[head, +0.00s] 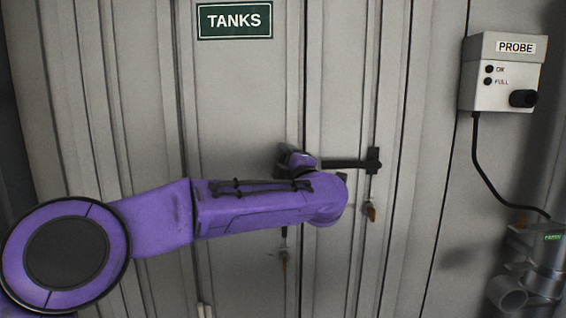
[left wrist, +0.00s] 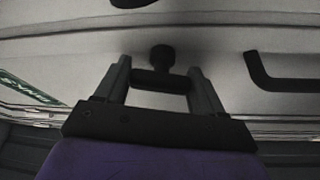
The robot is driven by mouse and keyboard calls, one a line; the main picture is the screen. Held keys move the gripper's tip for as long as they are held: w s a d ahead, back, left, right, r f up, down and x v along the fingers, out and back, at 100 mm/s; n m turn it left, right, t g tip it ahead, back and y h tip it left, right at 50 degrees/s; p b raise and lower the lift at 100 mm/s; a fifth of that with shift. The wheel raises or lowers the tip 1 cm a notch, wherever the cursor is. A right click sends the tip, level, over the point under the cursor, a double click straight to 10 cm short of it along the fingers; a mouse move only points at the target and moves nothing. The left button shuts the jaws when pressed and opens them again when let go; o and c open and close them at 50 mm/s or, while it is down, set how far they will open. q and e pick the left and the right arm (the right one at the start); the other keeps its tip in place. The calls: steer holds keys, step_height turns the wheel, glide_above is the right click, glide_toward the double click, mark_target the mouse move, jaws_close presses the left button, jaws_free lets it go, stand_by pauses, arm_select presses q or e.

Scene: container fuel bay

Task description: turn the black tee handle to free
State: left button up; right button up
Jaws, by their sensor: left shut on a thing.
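The black tee handle (left wrist: 160,79) shows in the left wrist view, its stem and round boss meeting the pale door and its crossbar lying between my fingers. My left gripper (left wrist: 163,76) is shut on the crossbar, one finger at each end. In the head view my purple left arm reaches in from the left, and the left gripper (head: 296,160) is at the door below the TANKS sign. There the wrist and gripper cover most of the tee handle, so its angle is hard to tell. My right gripper is not in view.
A black lever handle (head: 345,163) sits just right of my gripper and also shows in the left wrist view (left wrist: 290,82). A TANKS sign (head: 235,20) is above. A PROBE box (head: 500,75) with a hanging cable and a metal pipe fitting (head: 535,262) are at the right.

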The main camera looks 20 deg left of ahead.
arm_select(q)
steer(key=shift+r+n+g, duration=0.1)
steer(key=shift+n+g, duration=0.4)
steer(key=shift+n, duration=0.8)
steer(key=shift+n+h, duration=0.3)
steer(key=shift+h, duration=0.1)
steer(key=o, duration=1)
steer(key=shift+c, duration=0.2)
steer(key=shift+d, duration=0.1)
steer(key=shift+s+d, duration=0.2)
steer(key=shift+s, duration=0.1)
steer(key=b+v, duration=0.3)
steer(key=v, duration=0.6)
steer(key=shift+s+d, duration=0.25)
steer(key=shift+d, duration=0.05)
